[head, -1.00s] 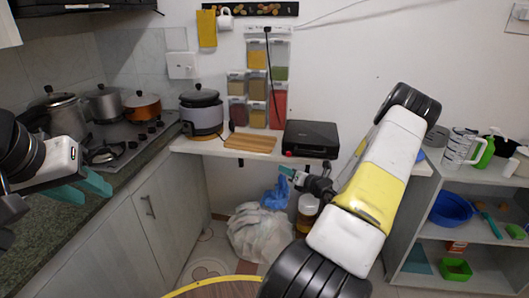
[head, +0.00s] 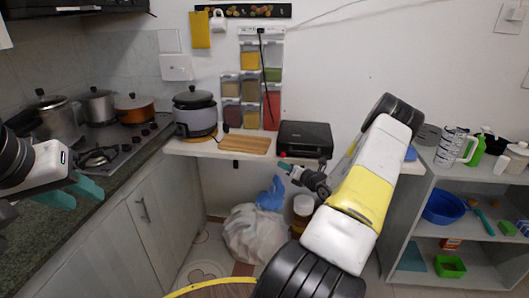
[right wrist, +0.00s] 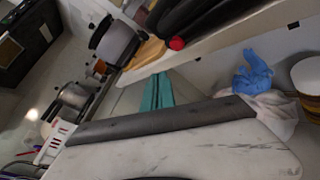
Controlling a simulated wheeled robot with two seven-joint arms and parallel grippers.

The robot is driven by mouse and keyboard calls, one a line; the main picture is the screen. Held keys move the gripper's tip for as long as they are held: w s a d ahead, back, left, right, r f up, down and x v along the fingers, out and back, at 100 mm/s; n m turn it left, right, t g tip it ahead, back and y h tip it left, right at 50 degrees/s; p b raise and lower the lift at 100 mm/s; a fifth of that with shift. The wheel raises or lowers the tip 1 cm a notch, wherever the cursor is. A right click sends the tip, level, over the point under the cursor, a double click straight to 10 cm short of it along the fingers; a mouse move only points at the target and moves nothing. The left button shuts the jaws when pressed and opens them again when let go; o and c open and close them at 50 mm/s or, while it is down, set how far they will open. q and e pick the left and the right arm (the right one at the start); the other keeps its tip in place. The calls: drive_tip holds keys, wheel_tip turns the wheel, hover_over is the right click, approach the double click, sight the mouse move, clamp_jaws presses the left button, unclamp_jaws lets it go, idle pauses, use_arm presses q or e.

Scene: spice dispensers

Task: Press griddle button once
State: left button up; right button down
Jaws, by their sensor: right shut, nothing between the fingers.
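The black griddle (head: 305,138) sits closed on the white wall shelf in the head view. Its round red button (head: 283,156) is at the lower left of its front; in the right wrist view the button (right wrist: 177,43) shows large beside the dark griddle body. My right gripper (head: 283,165) is shut and empty, its tip just below the button in the head view. Its teal fingers (right wrist: 157,80) lie together in the right wrist view, pointing toward the shelf edge; contact with the button is not visible. My left gripper (head: 88,193) is open and empty over the left counter.
A wooden board (head: 245,144) and a rice cooker (head: 195,115) stand left of the griddle on the shelf (head: 215,151). Spice dispensers (head: 250,90) hang on the wall. A blue cloth (head: 270,193) and a white bag (head: 250,232) lie below the shelf.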

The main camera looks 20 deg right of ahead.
drive_tip(key=shift+w+d, duration=0.5)
drive_tip(key=shift+w, duration=0.3)
drive_tip(key=shift+w+d, duration=0.45)
drive_tip(key=shift+w, duration=0.3)
drive_tip(key=shift+w, duration=0.1)
idle(0.8)
drive_tip(key=shift+w+d, duration=0.2)
drive_tip(key=shift+w, duration=0.05)
drive_tip(key=shift+w+d, duration=0.2)
drive_tip(key=shift+w, duration=0.1)
idle(0.9)
drive_tip(key=shift+s, duration=0.1)
drive_tip(key=shift+s+a, duration=0.4)
drive_tip(key=shift+s, duration=0.15)
drive_tip(key=shift+s+a, duration=0.45)
drive_tip(key=shift+s, duration=0.25)
drive_tip(key=shift+s+a, duration=0.4)
drive_tip(key=shift+s, duration=0.35)
drive_tip(key=shift+s+a, duration=0.45)
drive_tip(key=shift+s, duration=0.25)
